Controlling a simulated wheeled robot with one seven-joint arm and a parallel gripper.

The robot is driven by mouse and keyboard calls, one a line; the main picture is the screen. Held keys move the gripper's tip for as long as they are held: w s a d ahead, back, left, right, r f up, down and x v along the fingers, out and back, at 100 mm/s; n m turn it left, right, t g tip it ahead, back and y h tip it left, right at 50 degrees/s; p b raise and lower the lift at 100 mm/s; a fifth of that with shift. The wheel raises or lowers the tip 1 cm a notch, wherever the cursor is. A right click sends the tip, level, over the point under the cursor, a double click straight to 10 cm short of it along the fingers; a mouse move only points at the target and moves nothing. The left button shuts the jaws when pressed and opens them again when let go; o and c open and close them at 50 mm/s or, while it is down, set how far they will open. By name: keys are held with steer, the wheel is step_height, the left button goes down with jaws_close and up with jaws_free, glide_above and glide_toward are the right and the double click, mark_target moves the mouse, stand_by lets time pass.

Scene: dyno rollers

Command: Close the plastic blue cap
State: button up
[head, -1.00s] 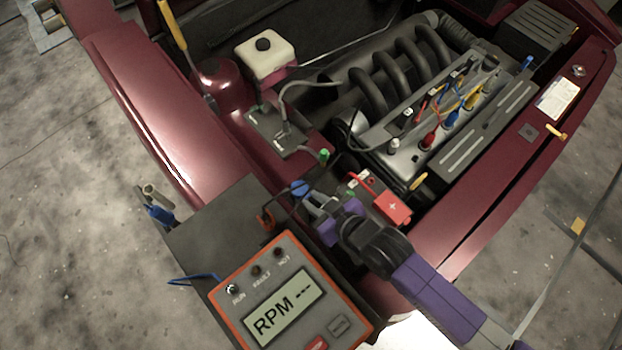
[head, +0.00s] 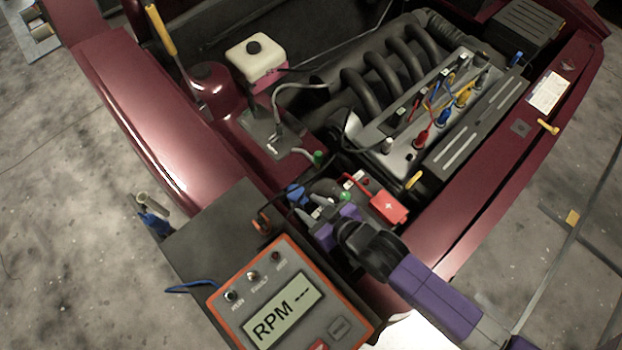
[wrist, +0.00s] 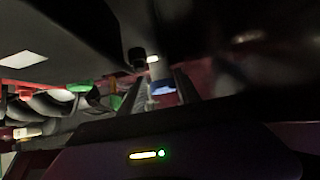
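The blue cap (head: 296,194) is near the battery area at the front of the engine bay, just beyond my fingertips in the head view. My gripper (head: 310,211) is low over the battery area, its two fingers apart. In the wrist view, a blue patch (wrist: 162,87), likely the cap, shows between the fingers (wrist: 163,93). The wrist view is dark. I cannot tell whether a finger touches the cap or how far the cap is closed.
A red battery terminal cover (head: 388,207) lies close right of my gripper. The RPM meter (head: 285,303) is in front on a dark box. A green-capped fitting (head: 318,158) and hose stand behind. The maroon fender (head: 475,222) borders the right side.

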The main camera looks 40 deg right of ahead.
steer(key=shift+r, duration=0.15)
steer(key=v, duration=0.7)
steer(key=shift+s+r+b, duration=0.2)
steer(key=shift+s+b, duration=0.1)
steer(key=shift+w, duration=0.1)
stand_by(0.4)
steer(key=s+r+t, duration=0.2)
steer(key=s+r, duration=0.3)
steer(key=r, duration=0.4)
steer(key=s+r+t, duration=0.2)
steer(key=s+r, duration=0.4)
steer(key=r, duration=0.3)
steer(key=shift+r, duration=0.2)
